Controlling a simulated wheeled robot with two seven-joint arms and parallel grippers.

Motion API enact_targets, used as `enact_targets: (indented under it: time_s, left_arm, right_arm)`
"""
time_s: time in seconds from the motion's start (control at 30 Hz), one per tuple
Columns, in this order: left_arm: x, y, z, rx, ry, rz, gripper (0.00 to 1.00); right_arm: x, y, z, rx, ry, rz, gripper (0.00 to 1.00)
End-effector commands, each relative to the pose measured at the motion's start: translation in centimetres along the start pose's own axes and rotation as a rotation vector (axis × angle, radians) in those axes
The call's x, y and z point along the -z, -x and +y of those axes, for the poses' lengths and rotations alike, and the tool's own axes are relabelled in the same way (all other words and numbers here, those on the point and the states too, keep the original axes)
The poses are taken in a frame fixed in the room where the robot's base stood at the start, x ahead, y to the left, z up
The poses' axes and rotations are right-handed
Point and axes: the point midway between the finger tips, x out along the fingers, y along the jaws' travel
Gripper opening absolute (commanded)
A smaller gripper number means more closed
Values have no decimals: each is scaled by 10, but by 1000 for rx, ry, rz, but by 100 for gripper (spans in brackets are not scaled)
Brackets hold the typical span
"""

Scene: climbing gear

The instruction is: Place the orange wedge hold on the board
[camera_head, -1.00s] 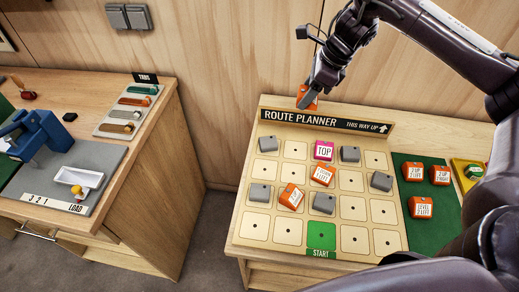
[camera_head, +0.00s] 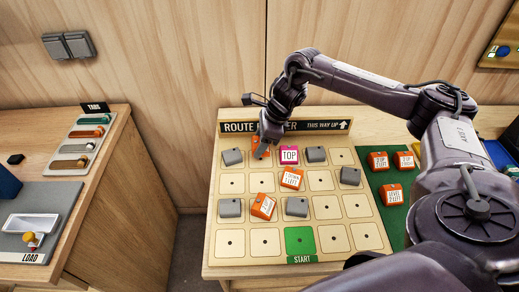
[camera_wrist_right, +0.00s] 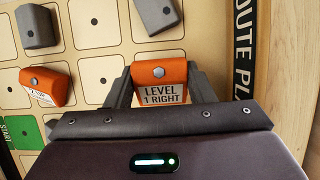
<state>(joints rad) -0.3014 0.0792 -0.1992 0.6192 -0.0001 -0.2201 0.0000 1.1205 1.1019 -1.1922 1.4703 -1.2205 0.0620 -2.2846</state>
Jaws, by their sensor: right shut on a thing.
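My right gripper (camera_head: 263,149) is shut on an orange wedge hold (camera_head: 262,157) at the top row of the board (camera_head: 325,258). The hold is between a grey hold (camera_head: 232,157) and the pink TOP hold (camera_head: 289,155), and the gripper partly hides it. In the right wrist view the orange wedge hold (camera_wrist_right: 160,82) sits between both fingers, its label reading LEVEL 1 RIGHT. I cannot tell whether it touches the board. My left gripper is not in view.
Other orange holds (camera_head: 291,178) and grey holds (camera_head: 296,206) stand on the board. A green START square (camera_head: 299,241) is at its front. More orange holds (camera_head: 393,194) lie on a green mat (camera_head: 395,223) at right. Left is a bench with a tab tray (camera_head: 72,160).

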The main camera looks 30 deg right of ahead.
Motion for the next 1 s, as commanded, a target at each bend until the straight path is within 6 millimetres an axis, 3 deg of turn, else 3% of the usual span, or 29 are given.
enact_targets:
  time_s: [0.23,0.63,0.67,0.8,1.0]
  left_arm:
    - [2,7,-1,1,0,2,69]
    - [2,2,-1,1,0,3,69]
    - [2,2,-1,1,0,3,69]
    - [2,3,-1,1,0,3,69]
    - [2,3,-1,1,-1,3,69]
  right_arm:
    - [13,-31,1,-2,-1,1,26]
    - [16,-38,1,-1,0,0,26]
    - [16,-37,0,-1,0,1,50]
    - [15,-36,1,-1,0,1,68]
    - [15,-36,1,-1,0,1,70]
